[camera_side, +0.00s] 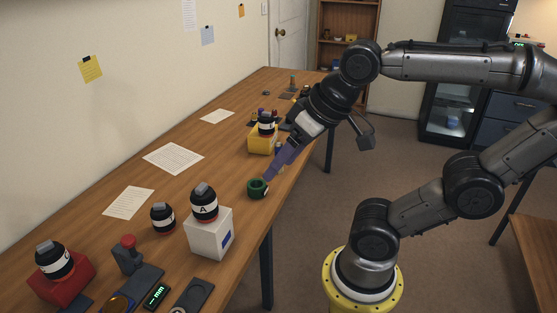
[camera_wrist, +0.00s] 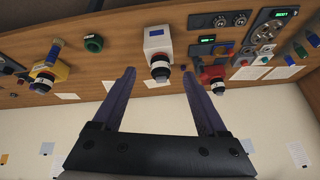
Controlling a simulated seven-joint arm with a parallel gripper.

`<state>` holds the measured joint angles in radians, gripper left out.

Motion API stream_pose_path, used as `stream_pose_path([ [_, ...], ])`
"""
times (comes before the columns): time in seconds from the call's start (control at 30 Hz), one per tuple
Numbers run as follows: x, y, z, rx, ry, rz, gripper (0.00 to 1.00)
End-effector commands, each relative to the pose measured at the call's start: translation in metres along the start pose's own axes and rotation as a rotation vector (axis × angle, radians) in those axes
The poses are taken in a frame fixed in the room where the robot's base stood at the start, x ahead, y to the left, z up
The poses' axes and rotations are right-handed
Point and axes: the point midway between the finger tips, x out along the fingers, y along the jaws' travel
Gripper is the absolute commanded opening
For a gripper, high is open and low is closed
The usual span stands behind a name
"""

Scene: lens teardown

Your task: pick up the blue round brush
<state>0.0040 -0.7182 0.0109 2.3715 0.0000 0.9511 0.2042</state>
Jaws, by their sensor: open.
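I cannot tell for certain which thing is the blue round brush. Small upright blue pieces (camera_wrist: 313,40) show at the right edge of the wrist view, too small to identify. The green ring (camera_wrist: 93,43) lies left of the fingers there.
On the wooden table (camera_side: 222,165), lenses sit on a white box (camera_side: 210,235), a red box (camera_side: 68,280) and a yellow box (camera_side: 261,143). A red-topped stand (camera_side: 130,255) is near the front. Paper sheets (camera_side: 173,158) lie along the wall.

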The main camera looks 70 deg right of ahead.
Motion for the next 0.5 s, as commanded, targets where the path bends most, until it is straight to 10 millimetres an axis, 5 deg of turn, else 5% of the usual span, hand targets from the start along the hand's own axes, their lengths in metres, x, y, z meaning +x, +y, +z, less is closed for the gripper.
stream_pose_path([
  [0.27,0.002,0.018,-0.102,0.349,-0.039,0.084,0.76],
  [0.5,0.047,0.085,-0.186,0.69,-0.101,0.2,0.76],
])
